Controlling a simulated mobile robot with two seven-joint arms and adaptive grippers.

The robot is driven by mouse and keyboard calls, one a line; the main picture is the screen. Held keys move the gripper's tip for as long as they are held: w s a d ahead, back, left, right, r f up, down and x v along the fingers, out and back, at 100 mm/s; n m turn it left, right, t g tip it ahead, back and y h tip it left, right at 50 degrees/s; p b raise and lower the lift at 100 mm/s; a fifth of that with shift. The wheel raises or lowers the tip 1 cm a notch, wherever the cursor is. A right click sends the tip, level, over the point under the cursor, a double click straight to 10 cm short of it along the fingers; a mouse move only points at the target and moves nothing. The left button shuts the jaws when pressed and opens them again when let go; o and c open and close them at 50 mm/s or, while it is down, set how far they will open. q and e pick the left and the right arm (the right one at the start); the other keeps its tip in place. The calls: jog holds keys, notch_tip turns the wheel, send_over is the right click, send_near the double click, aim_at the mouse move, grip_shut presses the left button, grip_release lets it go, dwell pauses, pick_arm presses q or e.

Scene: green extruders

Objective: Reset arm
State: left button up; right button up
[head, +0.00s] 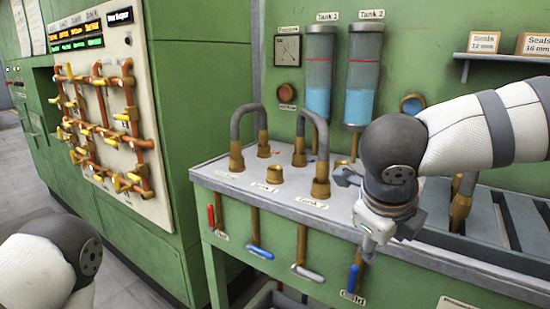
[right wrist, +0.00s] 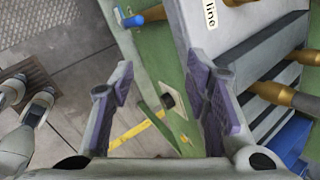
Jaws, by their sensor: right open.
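My right arm (head: 470,130) comes in from the right in the head view, with a white sleeve and dark grey joints. My right gripper (head: 362,212) hangs over the front edge of the grey bench top, right of the bent pipes. In the right wrist view the right gripper (right wrist: 166,88) is open, its two purple-padded fingers wide apart with nothing held between them. Beyond the fingers are the green bench side and the floor. My left arm (head: 45,265) shows only at the lower left corner of the head view, and its gripper is out of the picture.
The bench (head: 230,176) carries bent grey pipes (head: 316,130) on brass fittings, with red and blue handles along its front. Tank 1 (head: 318,85) and Tank 2 (head: 362,85) hang behind. A panel of orange pipes (head: 105,130) stands left. A shelf (head: 510,57) holds boxes.

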jog(key=s+d+f+n, duration=0.1)
jog(key=s+f+n, duration=0.4)
jog(key=f, duration=0.4)
jog(key=s+f+n+y, duration=0.1)
jog(key=s+f+n, duration=0.2)
jog(key=f+n, duration=0.45)
jog(key=s+d+f+n, duration=0.1)
jog(key=s+f+n, duration=0.35)
jog(key=f, duration=0.55)
pick_arm(q)
jog(key=shift+s+r, duration=0.1)
jog(key=shift+s, duration=0.35)
pick_arm(e)
jog(key=s+d+f+n+g, duration=0.1)
jog(key=s+f+n+g, duration=0.1)
jog(key=s, duration=0.5)
jog(key=s+d+f+n+g+y, duration=0.1)
jog(key=s+f+n+g, duration=0.1)
jog(key=s+n, duration=0.3)
jog(key=s+d+f+n+g+y, duration=0.1)
jog(key=s+f+n+g, duration=0.1)
jog(key=s, duration=0.9)
jog(key=shift+f+n+g, duration=0.3)
jog(key=shift+f+n, duration=0.15)
jog(key=shift+n, duration=0.55)
